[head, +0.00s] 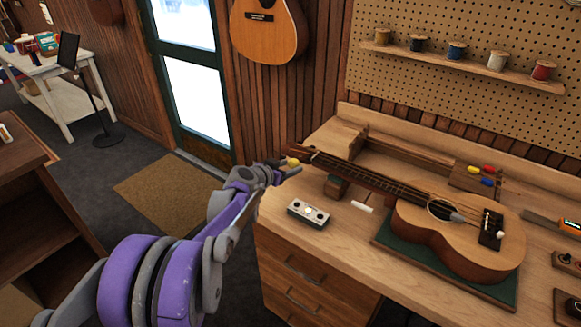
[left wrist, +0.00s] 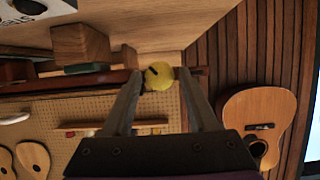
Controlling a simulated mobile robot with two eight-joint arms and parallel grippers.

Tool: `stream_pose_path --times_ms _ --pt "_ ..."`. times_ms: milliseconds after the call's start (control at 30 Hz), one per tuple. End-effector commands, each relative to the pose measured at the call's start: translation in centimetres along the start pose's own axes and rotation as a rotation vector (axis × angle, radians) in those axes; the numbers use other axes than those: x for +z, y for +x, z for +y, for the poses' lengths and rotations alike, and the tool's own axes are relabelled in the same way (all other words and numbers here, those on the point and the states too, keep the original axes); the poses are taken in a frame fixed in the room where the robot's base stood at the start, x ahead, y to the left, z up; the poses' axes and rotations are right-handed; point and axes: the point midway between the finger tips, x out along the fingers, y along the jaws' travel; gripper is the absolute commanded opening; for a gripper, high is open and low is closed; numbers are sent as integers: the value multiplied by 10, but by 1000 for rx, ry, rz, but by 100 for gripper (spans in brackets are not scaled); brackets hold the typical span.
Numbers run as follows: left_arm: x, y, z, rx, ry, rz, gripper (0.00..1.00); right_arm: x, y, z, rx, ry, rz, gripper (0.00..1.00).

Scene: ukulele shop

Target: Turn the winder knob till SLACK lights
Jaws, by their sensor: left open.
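A yellow round knob (head: 293,161) sits at the headstock end of the ukulele (head: 475,230), which lies on a green mat (head: 384,234) on the workbench. In the left wrist view the knob (left wrist: 159,76) shows a dark slot and lies between my two fingertips. My left gripper (head: 287,168) is open around the knob, with a gap at least on its right side; contact on the left is unclear. A small grey box (head: 308,212) with a pale middle and dark round ends stands on the bench; I cannot read its label. My right gripper is out of view.
A white stick (head: 362,207) lies near the ukulele neck. A wooden block (left wrist: 80,43) is close to my left fingers. Small yellow, red and blue pieces (head: 480,175) sit at the back. A guitar (head: 268,30) hangs on the wall. The bench front by the grey box is clear.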

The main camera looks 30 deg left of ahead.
Motion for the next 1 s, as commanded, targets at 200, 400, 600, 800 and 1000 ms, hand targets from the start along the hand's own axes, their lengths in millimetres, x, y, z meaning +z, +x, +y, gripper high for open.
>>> stream_pose_path --times_ms 200,400,600,800,1000 --pt "0 11 1 1 0 -1 59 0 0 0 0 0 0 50" --pt "0 11 1 1 0 -1 59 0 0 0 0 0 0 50" --pt "0 11 1 1 0 -1 25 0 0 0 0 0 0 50" --pt "0 11 1 1 0 -1 0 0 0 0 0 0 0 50" --pt "0 10 0 6 -13 0 0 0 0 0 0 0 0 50"
